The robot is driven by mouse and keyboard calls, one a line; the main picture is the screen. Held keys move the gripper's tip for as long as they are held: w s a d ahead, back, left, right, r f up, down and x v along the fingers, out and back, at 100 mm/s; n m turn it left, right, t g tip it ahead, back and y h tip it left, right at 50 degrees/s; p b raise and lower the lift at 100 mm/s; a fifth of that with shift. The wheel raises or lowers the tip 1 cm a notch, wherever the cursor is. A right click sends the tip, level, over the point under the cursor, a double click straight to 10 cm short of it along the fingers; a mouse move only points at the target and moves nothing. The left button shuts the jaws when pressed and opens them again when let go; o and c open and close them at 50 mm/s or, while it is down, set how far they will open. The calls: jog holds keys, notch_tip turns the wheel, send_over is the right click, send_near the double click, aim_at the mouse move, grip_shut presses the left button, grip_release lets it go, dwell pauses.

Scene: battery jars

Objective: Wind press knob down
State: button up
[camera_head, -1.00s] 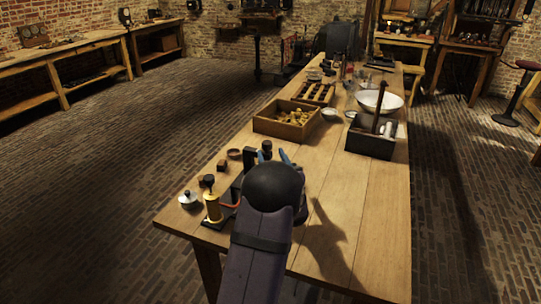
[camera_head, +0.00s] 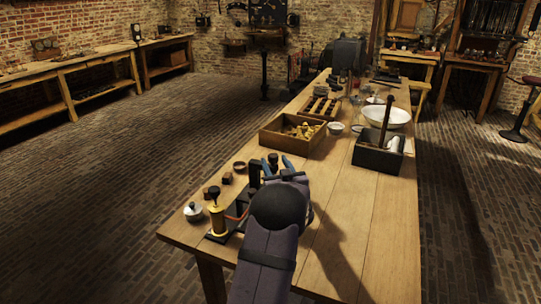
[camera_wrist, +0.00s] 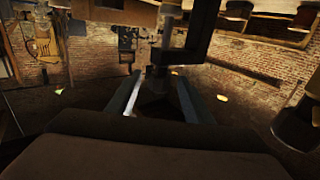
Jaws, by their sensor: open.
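A small dark knob (camera_head: 273,157) shows at the top of the black press (camera_head: 254,174) near the front of the bench. My wrist and forearm hide much of the press. In the wrist view my open fingers (camera_wrist: 158,92) stand on either side of a dark, blurred part in line with a pale upright shaft (camera_wrist: 158,57). A black frame bar (camera_wrist: 201,30) stands just right of the shaft. I cannot tell whether the fingers touch the knob.
A brass cylinder with a dark knob (camera_head: 217,216) and a lidded white pot (camera_head: 193,211) stand left of my arm. A wooden box (camera_head: 284,140), a dark crate (camera_head: 376,159) and a white bowl (camera_head: 385,116) stand farther back.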

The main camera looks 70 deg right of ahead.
aim_at(271, 154)
jog(key=p+x, duration=0.1)
jog(key=x, duration=0.5)
jog(key=shift+w+d, duration=0.2)
jog(key=shift+w, duration=0.05)
jog(key=c, duration=1.1)
jog(key=shift+o, duration=0.2)
jog(key=shift+f+b, duration=0.1)
jog(key=shift+b, duration=0.55)
jog(key=shift+s+d+m+g+h, duration=0.1)
jog(key=shift+m+g+h, duration=0.2)
jog(key=shift+g, duration=0.1)
jog(key=o, duration=1.1)
jog(key=shift+c, duration=0.2)
